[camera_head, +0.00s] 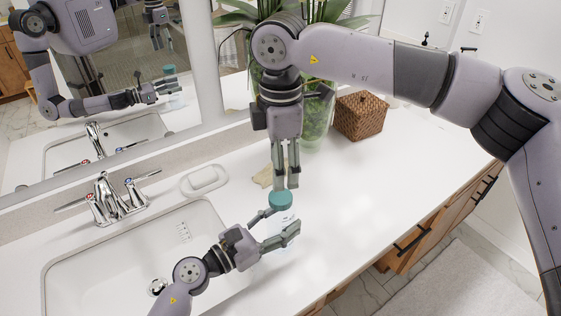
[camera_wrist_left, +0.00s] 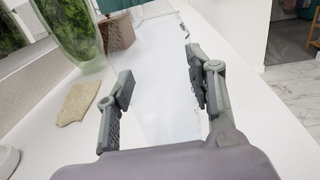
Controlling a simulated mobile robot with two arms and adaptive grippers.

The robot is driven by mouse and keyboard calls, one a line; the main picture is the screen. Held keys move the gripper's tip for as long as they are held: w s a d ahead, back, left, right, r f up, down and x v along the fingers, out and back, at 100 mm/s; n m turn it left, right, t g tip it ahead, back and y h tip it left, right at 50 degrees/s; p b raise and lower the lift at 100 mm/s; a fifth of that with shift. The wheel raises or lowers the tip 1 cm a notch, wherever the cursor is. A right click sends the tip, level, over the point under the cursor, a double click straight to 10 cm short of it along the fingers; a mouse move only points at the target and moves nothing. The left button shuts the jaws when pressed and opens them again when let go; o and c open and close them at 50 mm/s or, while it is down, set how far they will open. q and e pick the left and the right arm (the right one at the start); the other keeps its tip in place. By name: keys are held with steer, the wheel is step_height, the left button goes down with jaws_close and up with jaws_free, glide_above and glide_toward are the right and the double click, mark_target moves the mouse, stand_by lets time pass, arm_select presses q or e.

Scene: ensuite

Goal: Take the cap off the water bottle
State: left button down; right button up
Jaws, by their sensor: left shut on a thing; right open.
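The clear water bottle (camera_head: 281,224) stands on the white counter to the right of the sink, its teal cap (camera_head: 281,200) on top. My left gripper (camera_head: 278,226) is around the bottle's body from the sink side and shut on it. In the left wrist view the see-through bottle (camera_wrist_left: 165,112) shows faintly between the two fingers (camera_wrist_left: 158,88); the cap is not seen there. My right gripper (camera_head: 286,183) points down with its fingers apart and its tips at the cap's top. I cannot tell whether they touch the cap.
A tan cloth-like piece (camera_head: 264,176) and a white soap dish (camera_head: 204,180) lie behind the bottle. A glass vase with a plant (camera_head: 318,120) and a wicker box (camera_head: 360,116) stand at the back. The sink (camera_head: 120,262) with its faucet (camera_head: 113,198) is left; the counter to the right is clear.

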mark_target(281, 196)
steer(key=shift+f, duration=0.55)
step_height(281, 196, down, 7)
steer(key=shift+c, duration=0.6)
